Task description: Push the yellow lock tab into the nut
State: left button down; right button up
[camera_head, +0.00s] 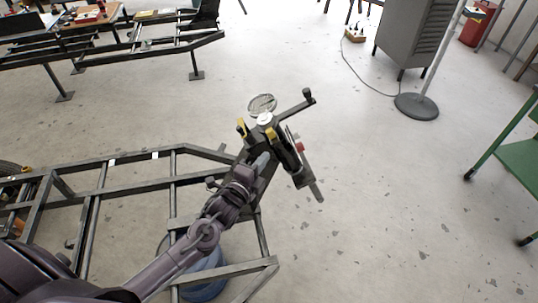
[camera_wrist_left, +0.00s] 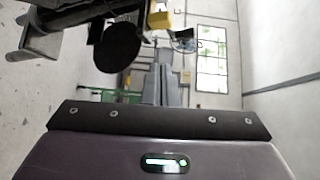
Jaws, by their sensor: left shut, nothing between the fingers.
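A dark spring-compressor-like assembly (camera_head: 288,150) stands at the middle of the head view, with a pale round top (camera_head: 265,118). One yellow tab (camera_head: 242,128) is on its left and another yellow piece (camera_head: 271,134) is beside the pale top. I cannot make out the nut or which yellow piece is the lock tab. My left gripper (camera_head: 262,160) is shut and empty, just below the yellow pieces; contact cannot be told. In the left wrist view a yellow block (camera_wrist_left: 160,20) shows at the top, beside a black disc. My right gripper is out of view.
A grey metal frame (camera_head: 110,183) lies at the lower left, with a blue round container (camera_head: 205,283) under it. A long bar with a handle (camera_head: 308,97) sticks out at the upper right of the assembly. The floor to the right is clear up to a green table (camera_head: 520,158).

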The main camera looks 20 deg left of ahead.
pick_arm(q)
jog(key=shift+s+a+r+b, duration=0.1)
jog(key=shift+s+b, duration=0.05)
jog(key=shift+s, duration=1.15)
jog(key=shift+s+a+r+b, duration=0.1)
jog(key=shift+s+b, duration=0.05)
jog(key=shift+s, duration=1.15)
jog(key=shift+d, duration=0.1)
